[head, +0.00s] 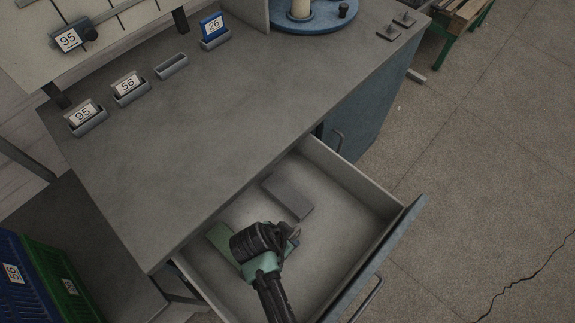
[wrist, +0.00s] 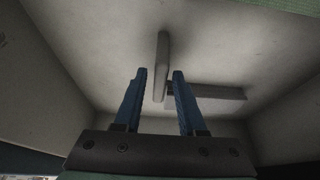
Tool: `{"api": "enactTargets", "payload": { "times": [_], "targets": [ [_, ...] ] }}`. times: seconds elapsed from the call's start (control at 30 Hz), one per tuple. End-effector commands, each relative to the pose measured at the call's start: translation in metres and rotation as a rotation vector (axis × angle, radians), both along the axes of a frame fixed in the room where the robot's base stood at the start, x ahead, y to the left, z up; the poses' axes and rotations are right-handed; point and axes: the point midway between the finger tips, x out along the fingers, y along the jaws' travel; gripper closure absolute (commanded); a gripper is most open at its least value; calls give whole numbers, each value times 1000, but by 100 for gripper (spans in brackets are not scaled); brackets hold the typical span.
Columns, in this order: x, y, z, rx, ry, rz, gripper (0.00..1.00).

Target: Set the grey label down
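In the wrist view, a thin pale-grey piece, seemingly the grey label (wrist: 161,60), shows edge-on between and beyond my fingertips. My gripper (wrist: 160,72) has its blue fingers apart, with a gap on each side of this piece. I cannot tell whether the piece touches the drawer floor. In the head view my gripper (head: 292,237) is low inside the open drawer (head: 345,222), and its body hides the label there.
A grey slab (head: 288,196) and a green slab (head: 224,241) lie in the drawer, either side of my gripper. Drawer walls surround it. On the worktop stand an empty holder (head: 171,66) and holders with cards 95 (head: 84,112), 56 (head: 128,85) and 26 (head: 213,27).

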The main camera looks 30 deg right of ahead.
Motion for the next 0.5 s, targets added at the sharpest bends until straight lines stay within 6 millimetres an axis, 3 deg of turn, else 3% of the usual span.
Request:
{"api": "enactTargets", "payload": {
  "times": [0.3,0.5],
  "targets": [
    [0,0,1,0,0,0,53],
    [-1,6,20,0,-2,1,53]
  ]
}}
